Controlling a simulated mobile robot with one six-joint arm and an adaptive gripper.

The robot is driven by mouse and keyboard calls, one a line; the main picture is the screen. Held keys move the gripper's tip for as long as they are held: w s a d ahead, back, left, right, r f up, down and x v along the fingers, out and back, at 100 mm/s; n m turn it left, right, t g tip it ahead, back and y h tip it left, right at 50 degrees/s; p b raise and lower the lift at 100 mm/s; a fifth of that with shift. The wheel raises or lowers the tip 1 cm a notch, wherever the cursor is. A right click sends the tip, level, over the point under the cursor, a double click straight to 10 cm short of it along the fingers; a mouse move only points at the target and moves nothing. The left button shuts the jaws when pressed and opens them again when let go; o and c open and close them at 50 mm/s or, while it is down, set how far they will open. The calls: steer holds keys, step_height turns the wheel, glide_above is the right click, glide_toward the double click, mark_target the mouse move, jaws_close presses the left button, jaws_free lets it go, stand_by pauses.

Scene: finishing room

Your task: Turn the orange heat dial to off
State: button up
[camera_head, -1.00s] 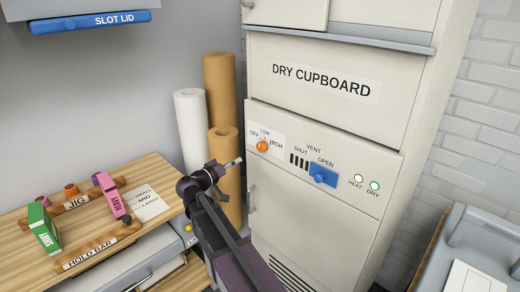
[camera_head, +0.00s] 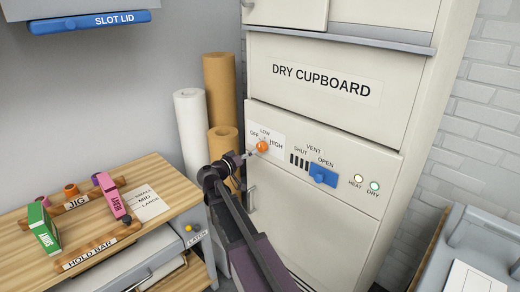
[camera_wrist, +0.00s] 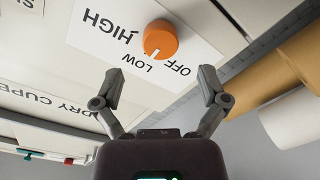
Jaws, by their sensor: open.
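The orange heat dial (camera_head: 262,146) is on the left of the dry cupboard's control panel, on a white label marked OFF, LOW and HIGH. In the wrist view, which is upside down, the dial (camera_wrist: 161,38) shows a white pointer mark directed down between LOW and OFF, seemingly nearer LOW. My gripper (camera_wrist: 160,79) is open and empty, with its two fingers spread on either side below the dial and apart from it. In the head view my gripper (camera_head: 243,157) is just left of and below the dial.
A blue vent slider (camera_head: 322,175) is right of the dial, with heat (camera_head: 359,179) and dry (camera_head: 374,186) lights beyond it. Brown (camera_head: 219,95) and white (camera_head: 191,125) rolls stand left of the cupboard. A wooden bench (camera_head: 150,225) is at the lower left.

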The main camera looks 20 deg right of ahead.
mark_target(260, 148)
steer(key=shift+x, duration=3)
steer(key=c, duration=1.1)
